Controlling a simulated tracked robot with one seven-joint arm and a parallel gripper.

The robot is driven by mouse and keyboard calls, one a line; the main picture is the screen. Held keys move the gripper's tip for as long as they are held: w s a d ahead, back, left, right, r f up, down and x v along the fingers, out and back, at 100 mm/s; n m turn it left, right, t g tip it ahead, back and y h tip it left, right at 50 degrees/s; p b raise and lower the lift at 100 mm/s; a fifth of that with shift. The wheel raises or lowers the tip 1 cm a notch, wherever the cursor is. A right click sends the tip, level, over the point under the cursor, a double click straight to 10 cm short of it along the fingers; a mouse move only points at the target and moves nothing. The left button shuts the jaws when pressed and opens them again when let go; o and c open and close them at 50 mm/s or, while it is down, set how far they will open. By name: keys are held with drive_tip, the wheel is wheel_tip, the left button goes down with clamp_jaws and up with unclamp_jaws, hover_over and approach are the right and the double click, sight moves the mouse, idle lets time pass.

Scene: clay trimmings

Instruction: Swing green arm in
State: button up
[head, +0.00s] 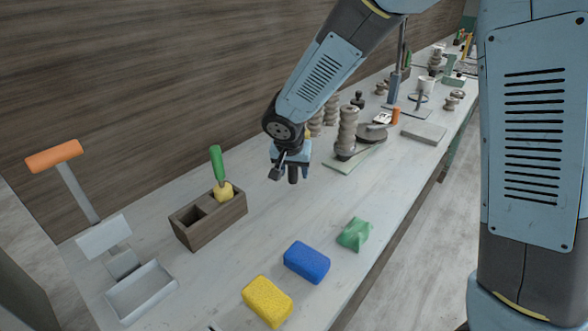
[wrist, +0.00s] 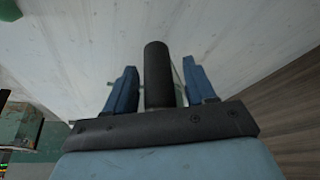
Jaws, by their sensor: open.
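I cannot make out for certain which thing is the green arm. A small pale-green piece (head: 452,78) stands far along the bench at the back right, too small to tell its shape. My gripper (head: 290,165) hangs above the middle of the bench in the head view, pointing down, well short of that piece. In the wrist view my gripper (wrist: 160,85) has its two blue fingers apart. A dark cylinder (wrist: 157,75) shows between them; I cannot tell whether it is part of me. No object is seen gripped.
A wooden box (head: 207,220) holds a green-handled tool (head: 217,163). A yellow sponge (head: 267,300), a blue sponge (head: 306,262) and a green lump (head: 355,234) lie near the front edge. A ribbed clay column (head: 347,132) stands right of my gripper. The wooden wall is behind.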

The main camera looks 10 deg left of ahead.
drive_tip(key=shift+c, duration=0.4)
clamp_jaws()
